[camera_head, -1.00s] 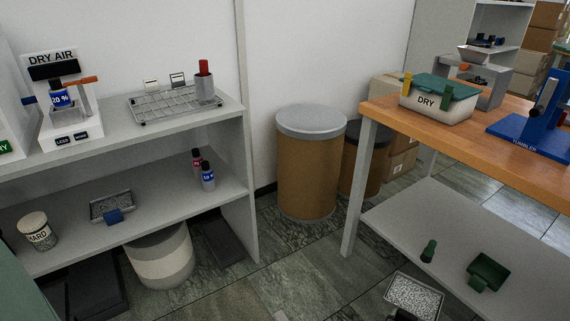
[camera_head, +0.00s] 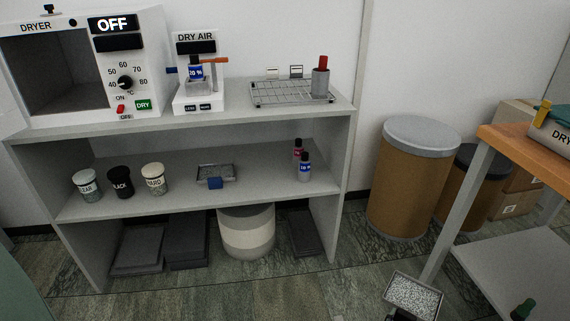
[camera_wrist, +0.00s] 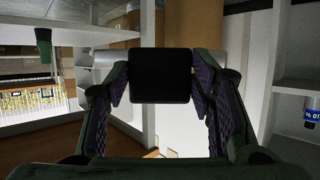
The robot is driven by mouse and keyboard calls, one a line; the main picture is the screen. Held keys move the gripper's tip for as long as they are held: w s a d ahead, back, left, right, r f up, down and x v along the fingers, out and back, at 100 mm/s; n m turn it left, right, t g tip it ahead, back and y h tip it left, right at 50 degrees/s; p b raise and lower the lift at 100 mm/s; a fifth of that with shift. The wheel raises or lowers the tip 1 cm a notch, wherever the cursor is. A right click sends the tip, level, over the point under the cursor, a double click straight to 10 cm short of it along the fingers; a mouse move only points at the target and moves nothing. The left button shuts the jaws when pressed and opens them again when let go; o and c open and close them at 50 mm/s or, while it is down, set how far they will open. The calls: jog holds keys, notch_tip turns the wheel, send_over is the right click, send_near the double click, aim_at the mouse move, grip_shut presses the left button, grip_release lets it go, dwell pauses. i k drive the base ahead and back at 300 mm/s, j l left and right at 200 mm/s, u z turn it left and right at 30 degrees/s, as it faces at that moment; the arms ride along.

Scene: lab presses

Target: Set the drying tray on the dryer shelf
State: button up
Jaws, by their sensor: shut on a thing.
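The drying tray (camera_head: 414,296), a small grey tray filled with pale granules, is held at the bottom of the head view, level or nearly so. In the wrist view its black handle block (camera_wrist: 160,76) sits between the two fingers of my gripper (camera_wrist: 160,84), which is shut on it. In the head view my gripper is mostly out of the frame below the tray. The white dryer (camera_head: 125,60) stands at the upper left on the shelf unit. Its chamber (camera_head: 55,75) is open at the front and dark. Its display reads OFF. The shelf inside is not clearly visible.
The DRY AIR unit (camera_head: 198,85) and a wire rack (camera_head: 280,97) stand right of the dryer. Jars (camera_head: 120,182), another tray with a blue handle (camera_head: 215,174) and bottles occupy the lower shelf. A drum (camera_head: 412,180) and an orange-topped table (camera_head: 520,145) are at the right.

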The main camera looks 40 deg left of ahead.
aim_at(83, 95)
jog(key=u, duration=2.75)
